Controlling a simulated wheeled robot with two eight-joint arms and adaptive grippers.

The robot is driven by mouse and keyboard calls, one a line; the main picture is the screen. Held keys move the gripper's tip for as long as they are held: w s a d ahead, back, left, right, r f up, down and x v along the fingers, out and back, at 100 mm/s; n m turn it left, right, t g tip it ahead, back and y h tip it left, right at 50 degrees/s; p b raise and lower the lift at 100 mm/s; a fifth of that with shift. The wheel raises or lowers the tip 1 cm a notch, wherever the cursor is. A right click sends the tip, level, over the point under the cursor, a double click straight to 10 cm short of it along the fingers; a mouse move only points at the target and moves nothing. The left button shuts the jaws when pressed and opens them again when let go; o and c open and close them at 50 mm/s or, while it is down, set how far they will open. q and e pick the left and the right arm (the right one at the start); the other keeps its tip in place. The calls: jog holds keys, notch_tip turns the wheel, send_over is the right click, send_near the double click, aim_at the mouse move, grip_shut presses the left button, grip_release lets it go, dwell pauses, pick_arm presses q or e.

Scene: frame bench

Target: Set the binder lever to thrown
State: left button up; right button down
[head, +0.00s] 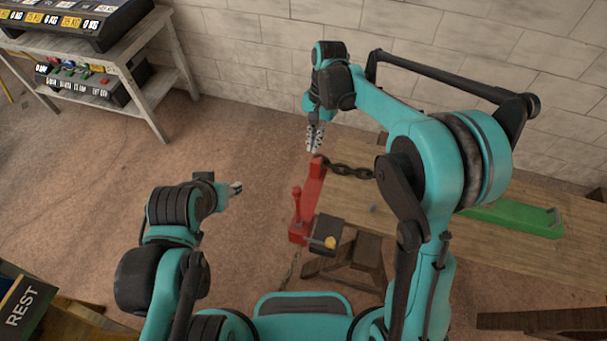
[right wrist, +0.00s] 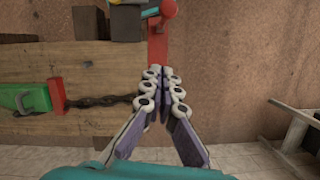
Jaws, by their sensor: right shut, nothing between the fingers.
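The red binder (head: 311,198) lies along the left end of the wooden bench. Its lever (head: 297,205) has a ball knob and appears to stand up at the binder's near end. In the right wrist view the knob (right wrist: 168,9) shows at the top, beyond the red bar (right wrist: 158,48). My right gripper (head: 314,138) is shut and empty at the binder's far end, by the chain; its fingertips (right wrist: 161,70) overlap the bar in the wrist view, and contact cannot be told. My left gripper (head: 236,188) is left of the binder, apart from it; its jaw state is unclear.
A dark chain (head: 348,170) runs right from the binder across the bench (head: 350,198). A green bar (head: 515,217) lies farther right. A shelf table (head: 150,50) stands back left; floor between is clear.

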jog(key=s+a+f+b, duration=0.2)
jog(key=s+f, duration=0.3)
jog(key=f, duration=0.4)
jog(key=shift+s+a+f, duration=0.3)
jog(key=shift+a, duration=0.25)
jog(key=shift+s, duration=0.1)
